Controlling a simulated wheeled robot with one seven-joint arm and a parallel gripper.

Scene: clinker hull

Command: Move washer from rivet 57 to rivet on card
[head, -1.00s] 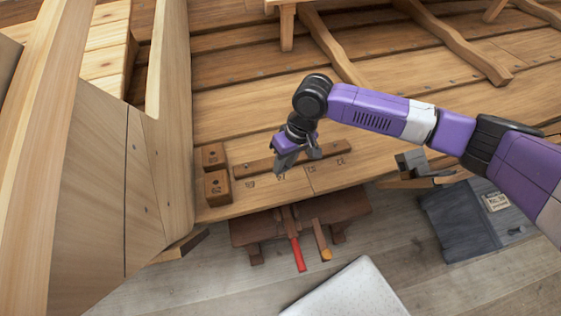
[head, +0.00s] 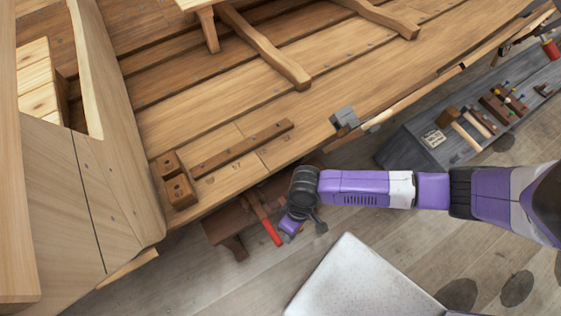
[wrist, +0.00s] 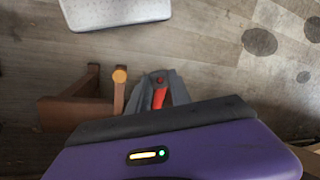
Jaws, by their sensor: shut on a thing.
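A small pale card (head: 433,138) with print lies on the grey bench.
Two drilled wooden blocks (head: 180,191) and a long batten (head: 243,149) lie on the hull plank. The grey bench (head: 480,110) at right holds several tools. A pale speckled slab (head: 350,280) is at the front. The floor between is open.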

